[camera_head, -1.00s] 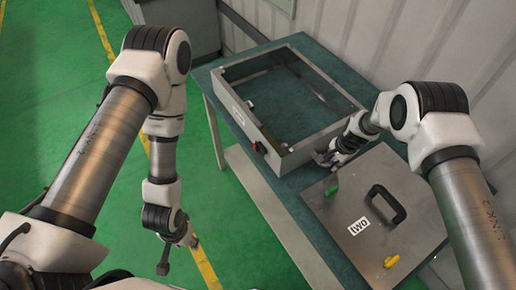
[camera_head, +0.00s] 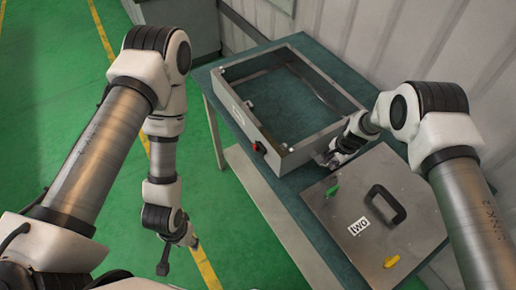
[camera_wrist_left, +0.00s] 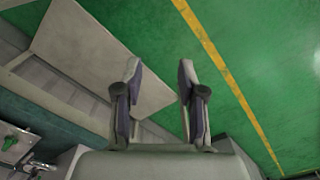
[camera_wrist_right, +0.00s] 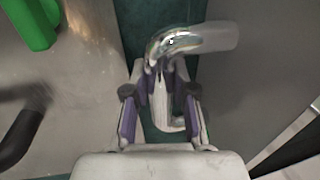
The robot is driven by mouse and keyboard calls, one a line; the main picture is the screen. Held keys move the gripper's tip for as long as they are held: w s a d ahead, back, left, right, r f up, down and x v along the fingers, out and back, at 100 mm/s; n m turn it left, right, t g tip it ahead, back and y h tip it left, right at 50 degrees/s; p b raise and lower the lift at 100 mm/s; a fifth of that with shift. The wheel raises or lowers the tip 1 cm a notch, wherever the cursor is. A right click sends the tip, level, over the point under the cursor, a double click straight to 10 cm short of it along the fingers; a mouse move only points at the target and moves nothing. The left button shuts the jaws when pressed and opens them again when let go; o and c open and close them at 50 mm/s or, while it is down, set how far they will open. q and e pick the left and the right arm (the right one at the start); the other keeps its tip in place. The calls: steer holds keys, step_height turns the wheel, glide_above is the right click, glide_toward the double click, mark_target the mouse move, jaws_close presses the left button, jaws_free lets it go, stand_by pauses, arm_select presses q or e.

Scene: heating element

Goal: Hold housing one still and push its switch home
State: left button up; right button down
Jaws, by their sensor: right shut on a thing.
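Housing one (camera_head: 292,157) is an open grey metal box frame on the teal table. Its switch (camera_head: 259,148), small, red and black, sits on the outer face of the front wall near the near corner; how far in it is, I cannot tell. My right gripper (camera_head: 335,158) is at the housing's near right wall. In the right wrist view my right gripper (camera_wrist_right: 161,75) is shut on a shiny curved metal handle (camera_wrist_right: 190,42) beside the grey wall. My left gripper (camera_head: 176,250) is open and empty over the floor, apart from the table; its spread fingers (camera_wrist_left: 160,75) show in the left wrist view.
A flat steel lid (camera_head: 340,230) marked TWO, with a black handle (camera_head: 386,207), a green piece (camera_head: 332,191) and a yellow piece (camera_head: 391,262), lies right of the housing. A corrugated wall stands behind the table. The green floor at left is clear.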

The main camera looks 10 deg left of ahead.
arm_select(q)
steer(key=c, duration=0.3)
steer(key=shift+w+f, duration=0.2)
steer(key=shift+w, duration=0.15)
jaws_close()
steer(key=m+t+h, duration=0.9)
steer(key=t+h, duration=0.4)
glide_toward(262, 153)
arm_select(e)
steer(key=shift+r, duration=0.1)
arm_select(q)
steer(key=shift+x, duration=3.2)
steer(key=shift+w+d, duration=0.1)
steer(key=shift+w, duration=0.1)
